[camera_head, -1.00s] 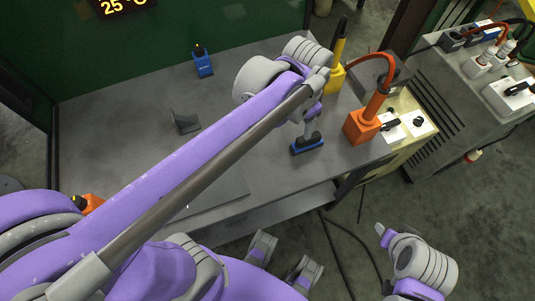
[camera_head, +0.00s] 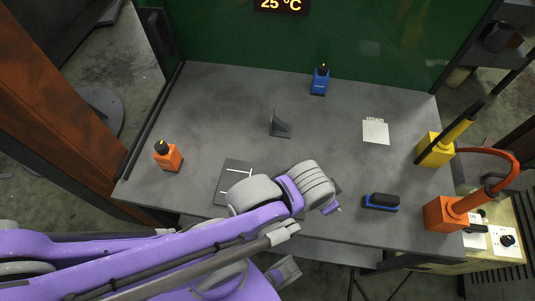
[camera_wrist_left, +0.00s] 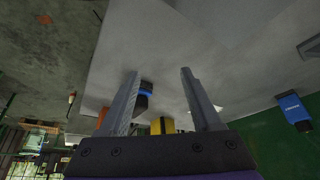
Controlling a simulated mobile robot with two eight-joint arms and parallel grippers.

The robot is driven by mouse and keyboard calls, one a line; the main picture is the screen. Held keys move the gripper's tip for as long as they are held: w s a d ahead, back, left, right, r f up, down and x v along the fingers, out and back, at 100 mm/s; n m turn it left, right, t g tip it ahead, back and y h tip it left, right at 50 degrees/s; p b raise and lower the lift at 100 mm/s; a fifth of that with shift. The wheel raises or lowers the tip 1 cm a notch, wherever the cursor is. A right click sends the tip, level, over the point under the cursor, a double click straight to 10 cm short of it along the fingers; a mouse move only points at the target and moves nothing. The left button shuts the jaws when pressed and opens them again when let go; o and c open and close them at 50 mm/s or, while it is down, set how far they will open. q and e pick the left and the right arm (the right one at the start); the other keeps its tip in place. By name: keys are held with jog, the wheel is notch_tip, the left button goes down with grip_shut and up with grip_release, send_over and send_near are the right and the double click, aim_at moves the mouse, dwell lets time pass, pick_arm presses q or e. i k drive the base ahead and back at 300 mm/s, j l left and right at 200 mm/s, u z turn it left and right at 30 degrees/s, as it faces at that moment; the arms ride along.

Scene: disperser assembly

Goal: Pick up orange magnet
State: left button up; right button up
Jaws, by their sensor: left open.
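An orange block with a black, yellow-tipped knob (camera_head: 168,157) stands at the table's left end. A second orange block with a tall orange post (camera_head: 447,213) stands at the front right corner; I cannot tell from looks alone which is the magnet. My left gripper (camera_head: 333,209) is over the front middle of the table, mostly hidden by its arm, well apart from both orange blocks. In the left wrist view its two fingers (camera_wrist_left: 158,88) are spread with nothing held. My right gripper is not in view.
A blue block with a black top (camera_head: 380,201) lies right of my left gripper. A yellow block with a post (camera_head: 434,150), a white card (camera_head: 375,132), a grey bracket (camera_head: 280,124) and a blue block with a knob (camera_head: 320,80) stand on the grey table (camera_head: 225,95). The left-back area is clear.

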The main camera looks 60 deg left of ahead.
aim_at(172, 162)
jog(key=k+j+u, duration=0.1)
jog(key=u, duration=3.15)
jog(key=i+j+z, duration=0.15)
jog(key=j+z, duration=0.15)
jog(key=j, duration=0.15)
